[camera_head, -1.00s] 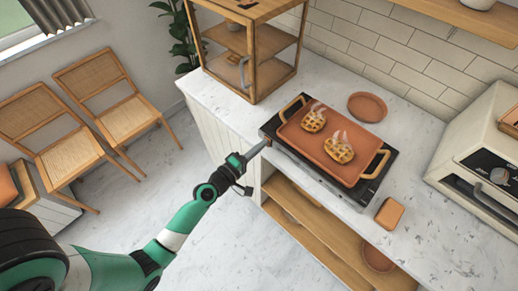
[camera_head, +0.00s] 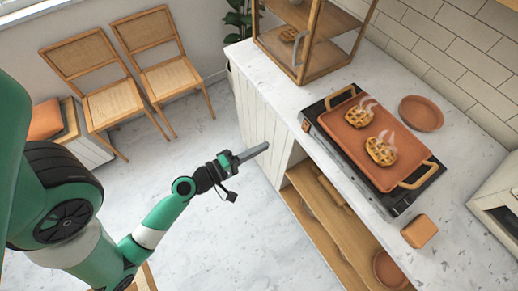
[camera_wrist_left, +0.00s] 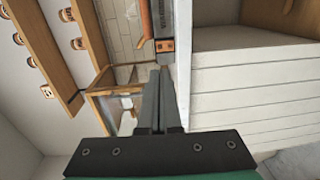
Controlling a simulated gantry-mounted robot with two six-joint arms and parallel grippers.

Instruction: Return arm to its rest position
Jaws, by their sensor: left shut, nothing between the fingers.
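My left gripper (camera_head: 254,153) is shut and empty. In the head view it hangs over the floor in front of the counter, to the left of the griddle and apart from it. In the left wrist view its closed fingers (camera_wrist_left: 163,100) point toward the counter's edge. My left arm comes in from the left, partly stretched out. My right gripper is not in view.
A griddle with an orange tray (camera_head: 345,125) holding two steaming waffles (camera_head: 381,151) stands on the counter (camera_head: 285,95). A round plate (camera_head: 421,113), a small block (camera_head: 419,231) and a wooden cabinet (camera_head: 320,62) are nearby. Two chairs (camera_head: 110,103) stand at the back left. The floor between is clear.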

